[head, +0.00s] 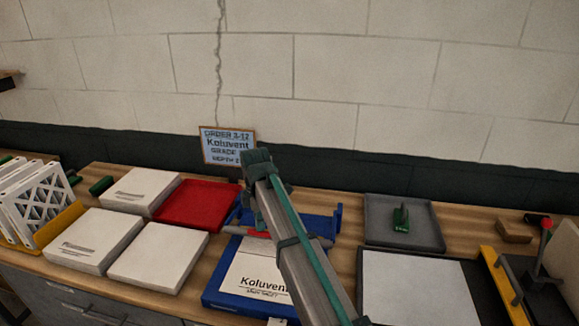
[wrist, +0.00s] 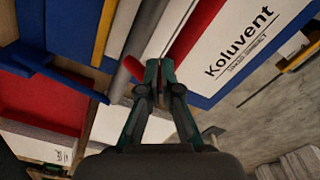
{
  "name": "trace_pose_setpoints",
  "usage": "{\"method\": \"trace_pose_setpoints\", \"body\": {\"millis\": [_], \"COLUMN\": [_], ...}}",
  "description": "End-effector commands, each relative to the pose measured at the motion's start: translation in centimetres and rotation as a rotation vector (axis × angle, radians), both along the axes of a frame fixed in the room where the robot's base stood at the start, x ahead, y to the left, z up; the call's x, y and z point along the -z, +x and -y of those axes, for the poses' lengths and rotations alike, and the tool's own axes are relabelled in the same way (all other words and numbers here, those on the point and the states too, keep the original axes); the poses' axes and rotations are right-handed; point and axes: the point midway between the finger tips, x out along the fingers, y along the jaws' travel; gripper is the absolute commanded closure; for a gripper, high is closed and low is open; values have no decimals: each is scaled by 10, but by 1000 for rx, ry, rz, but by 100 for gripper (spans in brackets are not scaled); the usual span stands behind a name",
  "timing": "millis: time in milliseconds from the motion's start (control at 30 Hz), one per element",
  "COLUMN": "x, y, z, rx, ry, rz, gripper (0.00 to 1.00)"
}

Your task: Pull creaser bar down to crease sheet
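My gripper (wrist: 159,63) is at the middle of the wrist view, its two dark green fingertips brought close together with only a narrow gap. I make out nothing clearly held between them. A red bar (wrist: 133,67) shows just left of the fingertips, beside blue parts; I cannot tell whether they touch. In the head view, my arm crosses a blue press (head: 213,299) and hides my fingertips. A white sheet printed "Koluvent" (head: 250,268) lies on the press; it also shows in the wrist view (wrist: 225,45). I cannot tell for certain which part is the creaser bar.
At right stand a yellow-edged black device (head: 500,287) and a lever with a red knob (head: 546,223). A blank white sheet (head: 415,290) and a grey tray (head: 375,225) are nearby. A red tray (head: 195,203) and white boxes (head: 158,253) fill the left.

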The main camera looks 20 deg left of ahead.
Motion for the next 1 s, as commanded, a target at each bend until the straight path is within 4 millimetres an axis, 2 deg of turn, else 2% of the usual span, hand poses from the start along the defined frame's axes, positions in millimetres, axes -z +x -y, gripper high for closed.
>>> {"method": "trace_pose_setpoints", "body": {"millis": [167, 600, 1000], "x": [9, 10, 20], "y": [-2, -2, -2], "z": [0, 0, 1], "rx": [0, 1, 1], "ry": [0, -1, -1], "rz": [1, 1, 1], "gripper": [100, 100, 100]}}
